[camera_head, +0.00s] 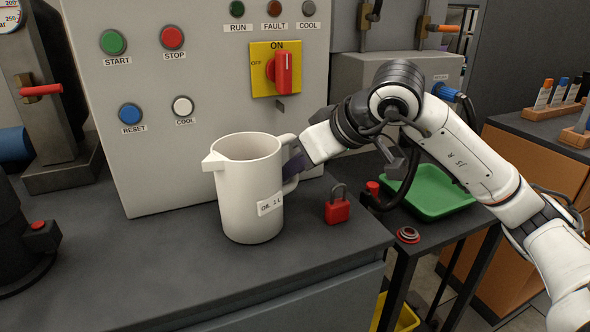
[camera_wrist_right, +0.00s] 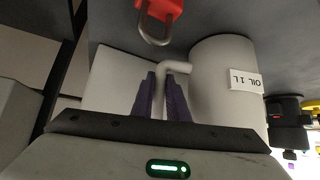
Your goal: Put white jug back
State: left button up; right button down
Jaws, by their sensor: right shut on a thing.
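The white jug (camera_head: 247,205) has a spout on its left, a handle on its right and a label reading "OIL 1 L". It appears upright on the dark bench top (camera_head: 160,275), in front of the grey control panel. My right gripper (camera_head: 293,165) reaches in from the right and is shut on the jug's handle. In the right wrist view, the purple fingers (camera_wrist_right: 161,98) close on both sides of the handle, with the jug body (camera_wrist_right: 222,75) beside them. My left gripper is not in view.
A red padlock (camera_head: 337,207) stands just right of the jug, near the bench edge. A grey control panel (camera_head: 205,90) with buttons and a red switch (camera_head: 283,72) rises behind. A green tray (camera_head: 430,192) lies on the lower table at right.

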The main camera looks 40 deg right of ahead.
jog(key=shift+r, duration=0.15)
jog(key=c, duration=1.7)
grip_release()
jog(key=shift+f, duration=0.2)
jog(key=shift+r, duration=0.2)
jog(key=shift+s+r, duration=0.2)
jog(key=shift+r, duration=0.05)
jog(key=v, duration=1.1)
jog(key=shift+s, duration=0.25)
